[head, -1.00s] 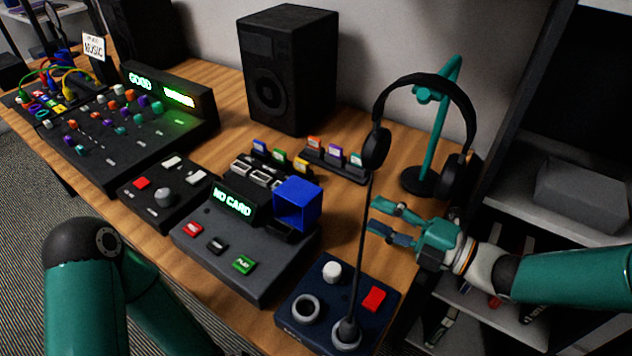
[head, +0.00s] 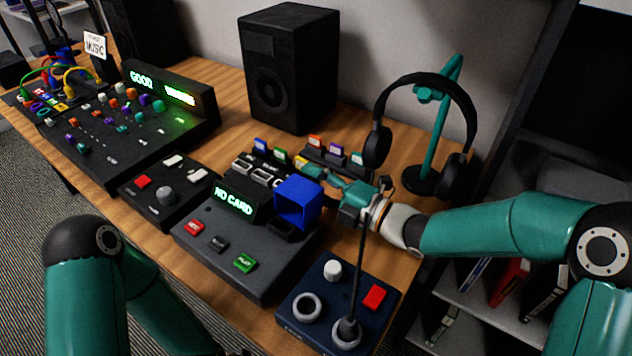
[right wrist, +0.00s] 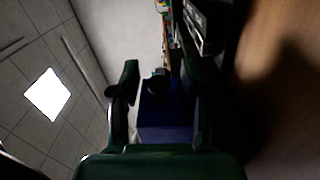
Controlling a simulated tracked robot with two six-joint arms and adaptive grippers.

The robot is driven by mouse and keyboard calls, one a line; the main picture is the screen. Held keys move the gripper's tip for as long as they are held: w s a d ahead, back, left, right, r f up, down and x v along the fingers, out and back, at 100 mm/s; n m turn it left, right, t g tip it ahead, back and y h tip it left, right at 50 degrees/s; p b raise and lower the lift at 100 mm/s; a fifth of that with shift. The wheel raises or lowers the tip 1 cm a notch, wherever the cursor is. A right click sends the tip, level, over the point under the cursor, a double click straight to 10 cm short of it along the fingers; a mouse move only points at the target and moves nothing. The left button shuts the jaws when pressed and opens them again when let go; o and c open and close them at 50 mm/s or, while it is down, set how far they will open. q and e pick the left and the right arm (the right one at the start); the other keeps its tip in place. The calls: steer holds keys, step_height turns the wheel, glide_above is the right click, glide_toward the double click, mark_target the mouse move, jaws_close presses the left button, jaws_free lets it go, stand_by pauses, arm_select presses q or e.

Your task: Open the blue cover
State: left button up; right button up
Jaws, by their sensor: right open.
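The blue cover (head: 284,207) is a box-like shell at the right end of the dark card player (head: 215,250), whose screen reads NO CARD. Its hollow side faces forward and to the right. My right gripper (head: 312,170) is open, just behind and above the cover, with its fingers pointing left. In the right wrist view, the blue cover (right wrist: 166,120) shows between the two open fingers (right wrist: 163,95); I cannot tell whether they touch it. My left arm is at the lower left, its gripper out of view.
A microphone on a thin stem (head: 357,290) rises from a navy panel (head: 310,335) in front of my right arm. Headphones on a teal stand (head: 436,135) are behind it. Card racks (head: 338,168) stand behind the player, and a speaker (head: 285,70) farther back.

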steer(key=shift+s+f, duration=0.1)
jaws_close()
steer(key=n+b, duration=0.1)
steer(key=b, duration=0.4)
steer(key=shift+s+a+r+n, duration=0.25)
steer(key=shift+s+n, duration=0.05)
steer(key=shift+n, duration=0.1)
steer(key=shift+s+r, duration=0.1)
steer(key=shift+r, duration=0.2)
